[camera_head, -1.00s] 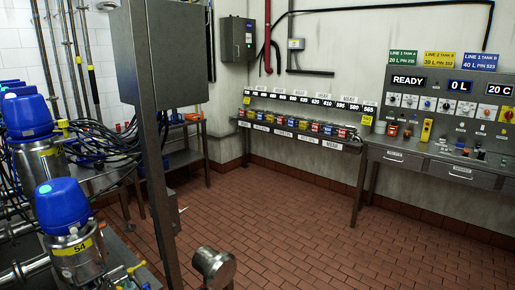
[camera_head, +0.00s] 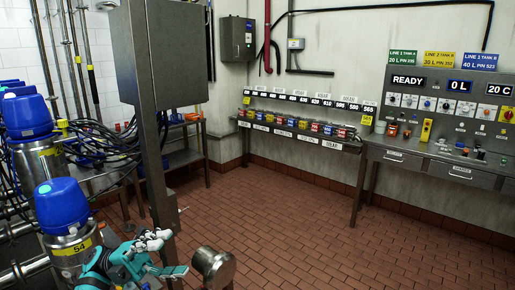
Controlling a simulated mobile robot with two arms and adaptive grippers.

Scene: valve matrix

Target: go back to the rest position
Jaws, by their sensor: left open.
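My left gripper (camera_head: 160,254) has its teal and white parts at the bottom left of the head view. It is open, and I see nothing between its fingers. It is in front of the lower part of the grey post and to the right of the blue-capped valve marked 54 (camera_head: 66,232). A short steel cylinder (camera_head: 213,266) stands just to its right, with a small gap between them in the picture. My right gripper is not in view.
A grey cabinet on a post (camera_head: 160,55) stands close in front. Several blue-capped valves (camera_head: 27,115) line the left side. A control panel (camera_head: 450,100) and a shelf of colored parts (camera_head: 300,127) are along the back wall. The red tiled floor (camera_head: 290,215) is clear.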

